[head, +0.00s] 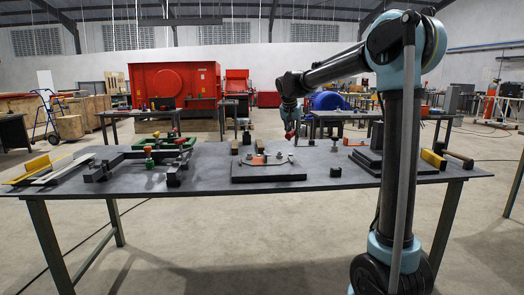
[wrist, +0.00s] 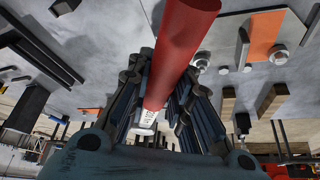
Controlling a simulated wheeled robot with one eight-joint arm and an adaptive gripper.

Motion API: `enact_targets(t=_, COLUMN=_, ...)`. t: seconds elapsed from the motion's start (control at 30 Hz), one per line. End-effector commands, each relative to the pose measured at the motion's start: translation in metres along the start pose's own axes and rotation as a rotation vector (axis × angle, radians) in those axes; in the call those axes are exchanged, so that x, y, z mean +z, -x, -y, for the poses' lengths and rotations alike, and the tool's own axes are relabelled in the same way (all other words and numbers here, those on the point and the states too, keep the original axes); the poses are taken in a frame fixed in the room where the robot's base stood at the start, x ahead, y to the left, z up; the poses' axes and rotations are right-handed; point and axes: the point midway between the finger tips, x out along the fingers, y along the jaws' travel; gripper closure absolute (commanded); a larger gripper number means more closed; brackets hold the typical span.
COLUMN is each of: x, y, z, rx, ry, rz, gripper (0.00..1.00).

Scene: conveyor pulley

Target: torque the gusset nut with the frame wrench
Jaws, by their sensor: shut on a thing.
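My gripper (head: 290,112) is above the table, near its far edge. It is shut on a red round handle (wrist: 183,45), taken to be the frame wrench, whose red part (head: 291,132) shows below my gripper in the head view. In the wrist view the handle runs between the fingers, with a pale labelled end. The wrench's working end is out of view. An orange gusset plate (head: 262,160) lies on a dark base plate (head: 268,175) in front of my gripper. A nut (wrist: 281,52) sits beside the orange plate (wrist: 266,35); which nut is the gusset nut, I cannot tell.
A small dark block (head: 336,171) stands right of the base plate. Bare tabletop lies between these groups.

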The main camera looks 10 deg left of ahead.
Motion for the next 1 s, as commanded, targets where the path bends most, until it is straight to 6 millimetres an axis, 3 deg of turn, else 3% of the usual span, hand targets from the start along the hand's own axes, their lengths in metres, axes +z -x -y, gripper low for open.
enact_targets(t=0.27, x=0.001, y=-0.005, z=0.010, rx=0.008, ry=-0.018, rz=0.002, gripper=1.00)
enact_targets(t=0.7, x=0.033, y=-0.048, z=0.116, rx=0.101, ry=-0.218, rz=-0.002, gripper=1.00)
enact_targets(t=0.87, x=0.044, y=-0.058, z=0.140, rx=0.123, ry=-0.270, rz=-0.011, gripper=1.00)
enact_targets(t=1.0, x=0.049, y=-0.061, z=0.147, rx=0.132, ry=-0.291, rz=-0.015, gripper=1.00)
